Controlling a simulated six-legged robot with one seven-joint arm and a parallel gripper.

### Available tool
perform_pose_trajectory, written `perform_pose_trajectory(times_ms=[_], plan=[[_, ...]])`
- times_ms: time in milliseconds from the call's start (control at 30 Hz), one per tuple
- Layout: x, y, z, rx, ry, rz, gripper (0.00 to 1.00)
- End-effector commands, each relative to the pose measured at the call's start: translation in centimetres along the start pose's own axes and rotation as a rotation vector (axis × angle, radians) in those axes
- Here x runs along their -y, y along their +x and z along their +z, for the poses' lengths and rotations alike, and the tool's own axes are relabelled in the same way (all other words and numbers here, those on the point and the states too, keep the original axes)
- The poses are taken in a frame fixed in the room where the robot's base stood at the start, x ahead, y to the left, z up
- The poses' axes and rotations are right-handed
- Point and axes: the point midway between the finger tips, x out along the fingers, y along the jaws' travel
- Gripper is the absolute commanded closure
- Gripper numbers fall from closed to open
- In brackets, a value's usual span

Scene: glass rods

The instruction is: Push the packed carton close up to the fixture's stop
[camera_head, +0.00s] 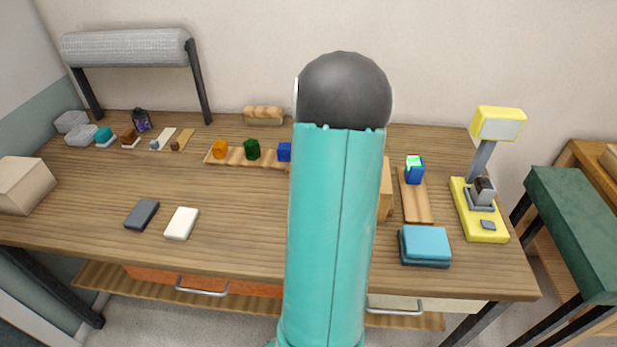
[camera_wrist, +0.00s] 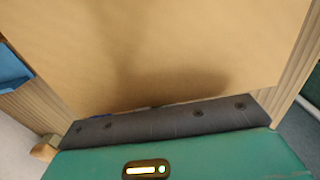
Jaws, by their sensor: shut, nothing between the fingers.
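The packed carton (camera_head: 385,192) shows only as a tan strip on the worktable, just right of my arm, which hides the rest of it. A broad plain tan face, which looks like the carton (camera_wrist: 190,45), fills most of the wrist view. My gripper (camera_wrist: 165,122) shows there as a dark bar on a teal housing along the bottom. It is shut and empty, close to the tan face; I cannot tell whether they touch. In the head view my arm hides the gripper. I cannot make out the fixture's stop.
Right of the carton are a wooden strip (camera_head: 416,203) with a blue and green item, a teal box (camera_head: 425,244) and a yellow stand (camera_head: 478,212). Coloured blocks on a wooden rack (camera_head: 238,158) stand left of my arm. A dark and a white slab lie front left.

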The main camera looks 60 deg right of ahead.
Motion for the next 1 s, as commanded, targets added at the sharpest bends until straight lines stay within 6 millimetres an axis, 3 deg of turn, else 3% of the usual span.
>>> perform_pose_trajectory(times_ms=[167, 333, 700, 1000], plan=[[0.0, 0.0, -1.2, 0.000, -0.003, 0.000, 1.00], [0.3, 0.0, -4.8, 0.000, -0.007, 0.000, 1.00], [0.2, -7.9, -4.8, 0.000, 0.000, 0.003, 1.00], [0.3, -10.0, -4.8, 0.000, 0.000, -0.001, 1.00]])
